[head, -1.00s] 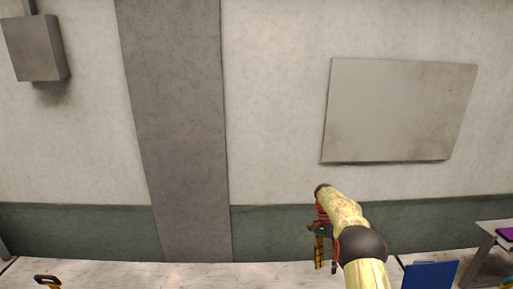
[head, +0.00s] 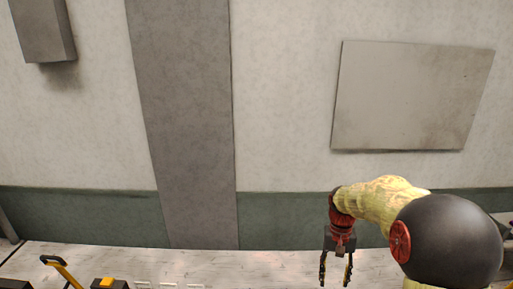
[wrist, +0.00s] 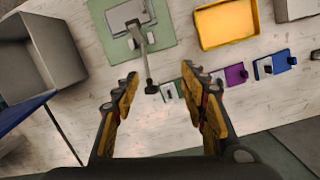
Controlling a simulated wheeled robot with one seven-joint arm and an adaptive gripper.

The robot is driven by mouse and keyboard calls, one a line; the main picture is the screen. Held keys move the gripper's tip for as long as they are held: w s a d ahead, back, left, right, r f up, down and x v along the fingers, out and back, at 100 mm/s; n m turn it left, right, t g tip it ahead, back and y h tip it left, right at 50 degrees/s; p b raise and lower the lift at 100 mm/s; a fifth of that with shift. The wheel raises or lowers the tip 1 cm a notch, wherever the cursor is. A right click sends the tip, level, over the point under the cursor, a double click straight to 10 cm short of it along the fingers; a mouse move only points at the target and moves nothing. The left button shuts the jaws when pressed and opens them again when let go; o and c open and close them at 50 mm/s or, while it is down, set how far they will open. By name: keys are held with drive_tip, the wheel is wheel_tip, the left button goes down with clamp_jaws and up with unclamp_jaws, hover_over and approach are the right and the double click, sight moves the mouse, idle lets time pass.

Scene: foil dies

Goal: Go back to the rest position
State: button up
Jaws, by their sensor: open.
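My gripper (head: 335,272) hangs in the air at the lower right of the head view, pointing down, with its two fingers apart. In the wrist view my gripper (wrist: 160,82) is open, with nothing between its yellow and black fingers. Below it is the pale floor or table surface, with a grey device (wrist: 128,16) on a green mat (wrist: 160,36) ahead of the fingertips. My gripper is apart from all of these things.
In the wrist view, an open grey bin (wrist: 55,45) is at left and a yellow tray (wrist: 228,22) at upper right. A purple piece (wrist: 236,74) and blue pieces (wrist: 271,65) lie below the tray. A yellow handle (head: 62,268) shows at lower left in the head view.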

drive_tip(key=s+a+r+n+t+b, duration=0.1)
drive_tip(key=s+b, duration=0.3)
drive_tip(key=s, duration=0.4)
drive_tip(key=s+a+r+n+t+b, duration=0.1)
drive_tip(key=s+a+r+t+b, duration=0.1)
drive_tip(key=s, duration=0.7)
drive_tip(key=s+a+r+n+t+b, duration=0.1)
drive_tip(key=s+t+b, duration=0.3)
drive_tip(key=s, duration=0.5)
drive_tip(key=shift+a+r+t+b, duration=0.3)
drive_tip(key=shift+a+r+b, duration=0.15)
drive_tip(key=shift+a+b, duration=0.35)
